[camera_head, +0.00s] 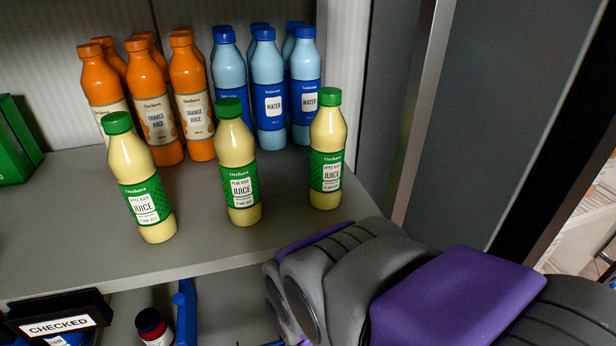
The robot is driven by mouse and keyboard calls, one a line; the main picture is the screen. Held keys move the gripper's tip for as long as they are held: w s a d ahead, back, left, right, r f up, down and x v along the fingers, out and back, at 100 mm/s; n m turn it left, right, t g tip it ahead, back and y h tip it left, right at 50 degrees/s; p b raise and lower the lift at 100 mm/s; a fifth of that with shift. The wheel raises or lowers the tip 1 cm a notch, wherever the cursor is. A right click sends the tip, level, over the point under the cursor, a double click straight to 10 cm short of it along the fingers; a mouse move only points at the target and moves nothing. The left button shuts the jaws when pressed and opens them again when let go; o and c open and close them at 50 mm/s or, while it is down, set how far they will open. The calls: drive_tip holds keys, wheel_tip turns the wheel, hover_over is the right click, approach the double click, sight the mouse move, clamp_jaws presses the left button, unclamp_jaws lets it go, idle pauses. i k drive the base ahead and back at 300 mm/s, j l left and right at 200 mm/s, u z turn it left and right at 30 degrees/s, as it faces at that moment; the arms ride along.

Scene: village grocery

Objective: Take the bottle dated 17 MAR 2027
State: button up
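Three pale-yellow juice bottles with green caps and green labels stand upright and apart on the shelf. The left bottle (141,183) reads apple juice and stands nearest the shelf's front edge. The middle bottle (238,166) reads pear juice. The right bottle (327,151) reads apple juice and stands a little farther back. Each label has a small line of print at its bottom, too small for me to read a date surely. My purple and grey arm fills the lower right, below the right bottle. My gripper's fingers are not in view.
Orange juice bottles (152,100) and blue water bottles (268,92) stand in rows behind. A side wall bounds the shelf (270,235) on the right. A black holder with a "CHECKED" sign (58,326) is at lower left. Free shelf lies between the front bottles.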

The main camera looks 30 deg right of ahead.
sight(130, 160)
drive_tip(key=k+j+z, duration=0.2)
drive_tip(key=k+z, duration=0.25)
drive_tip(key=k+j+z, duration=0.1)
drive_tip(key=k+z, duration=0.25)
drive_tip(key=z, duration=0.15)
